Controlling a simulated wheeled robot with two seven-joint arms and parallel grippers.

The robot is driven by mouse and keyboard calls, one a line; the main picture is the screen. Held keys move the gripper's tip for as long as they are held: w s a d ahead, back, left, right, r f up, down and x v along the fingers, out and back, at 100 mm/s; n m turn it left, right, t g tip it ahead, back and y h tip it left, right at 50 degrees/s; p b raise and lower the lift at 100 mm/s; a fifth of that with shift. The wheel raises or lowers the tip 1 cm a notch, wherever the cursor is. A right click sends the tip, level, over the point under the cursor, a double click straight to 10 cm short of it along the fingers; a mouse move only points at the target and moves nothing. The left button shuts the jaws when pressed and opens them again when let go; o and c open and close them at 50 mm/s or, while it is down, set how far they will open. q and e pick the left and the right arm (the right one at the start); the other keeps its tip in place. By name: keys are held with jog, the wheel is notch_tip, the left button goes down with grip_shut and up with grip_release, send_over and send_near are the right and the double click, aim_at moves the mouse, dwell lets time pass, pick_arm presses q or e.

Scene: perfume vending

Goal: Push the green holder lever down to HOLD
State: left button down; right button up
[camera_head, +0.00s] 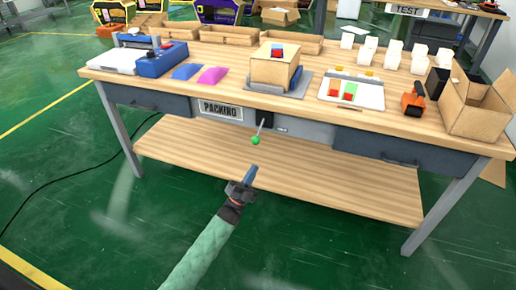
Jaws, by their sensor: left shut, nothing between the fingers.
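The green holder lever (255,140) has a green ball on a thin rod at the front of the workbench, right of the "PACKING" sign (221,111). Its rod rises from the ball to a dark mount (263,117) under the table edge. Any HOLD marking is too small to read. My left gripper (250,173) is shut and empty. In the picture it is just below the green ball, with a visible gap between them. My right gripper is not in view.
A lower wooden shelf (330,180) spans beneath. A black cable (55,185) lies on the green floor at left.

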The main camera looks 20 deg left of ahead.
pick_arm(q)
jog(key=p+x, duration=0.1)
jog(key=x, duration=0.9)
jog(key=a, duration=0.1)
jog(key=w+a+f, duration=0.1)
jog(key=a, duration=0.1)
jog(key=shift+w+a+f, duration=0.1)
jog(key=shift+w+f, duration=0.15)
jog(key=shift+f, duration=0.15)
